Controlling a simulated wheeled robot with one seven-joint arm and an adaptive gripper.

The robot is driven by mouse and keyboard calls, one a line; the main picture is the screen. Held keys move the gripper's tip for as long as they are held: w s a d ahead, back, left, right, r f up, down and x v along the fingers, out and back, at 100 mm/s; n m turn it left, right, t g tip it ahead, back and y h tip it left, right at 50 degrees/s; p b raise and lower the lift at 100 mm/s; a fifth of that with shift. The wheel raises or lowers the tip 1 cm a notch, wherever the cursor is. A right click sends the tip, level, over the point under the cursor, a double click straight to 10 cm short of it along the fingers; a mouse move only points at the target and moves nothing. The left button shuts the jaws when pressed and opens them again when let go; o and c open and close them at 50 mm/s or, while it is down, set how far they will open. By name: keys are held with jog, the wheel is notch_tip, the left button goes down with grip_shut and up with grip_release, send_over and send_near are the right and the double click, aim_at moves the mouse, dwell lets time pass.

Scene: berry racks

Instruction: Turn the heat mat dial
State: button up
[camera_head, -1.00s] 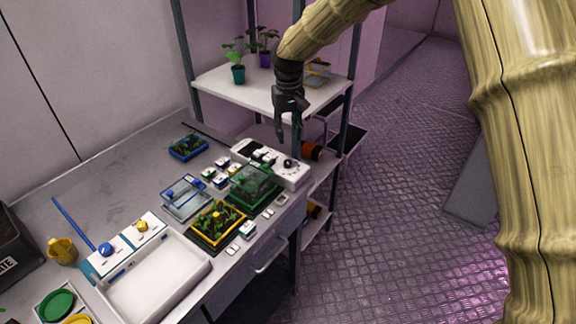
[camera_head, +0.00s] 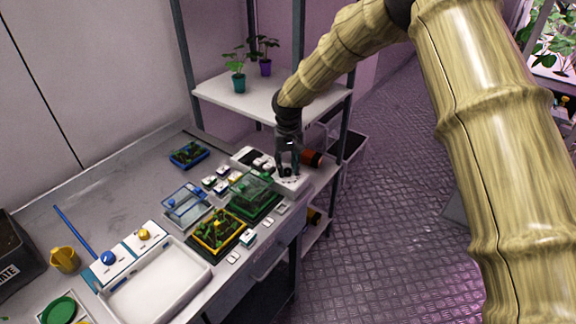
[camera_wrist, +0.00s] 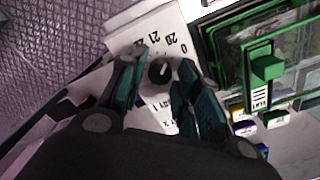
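The heat mat dial is a round black knob (camera_wrist: 160,71) on a white control box (camera_wrist: 150,22), with printed numbers around it in the wrist view. In the head view the white box (camera_head: 297,186) lies at the table's right end, and the knob is largely behind my fingers. My gripper (camera_head: 287,172) points down over the dial. In the wrist view my gripper (camera_wrist: 157,82) is open, with one finger on each side of the knob. A gap shows between the knob and each finger; I cannot tell whether the fingertips are down at the knob's height.
A green clear-lidded box (camera_head: 254,195) stands just left of the control box, with a yellow-rimmed seedling tray (camera_head: 217,231) in front. Small labelled blocks (camera_head: 221,187) sit close by. A shelf rack (camera_head: 230,97) with potted plants stands behind my gripper.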

jog(key=shift+f, duration=0.35)
grip_shut()
jog(key=shift+n, duration=0.5)
grip_release()
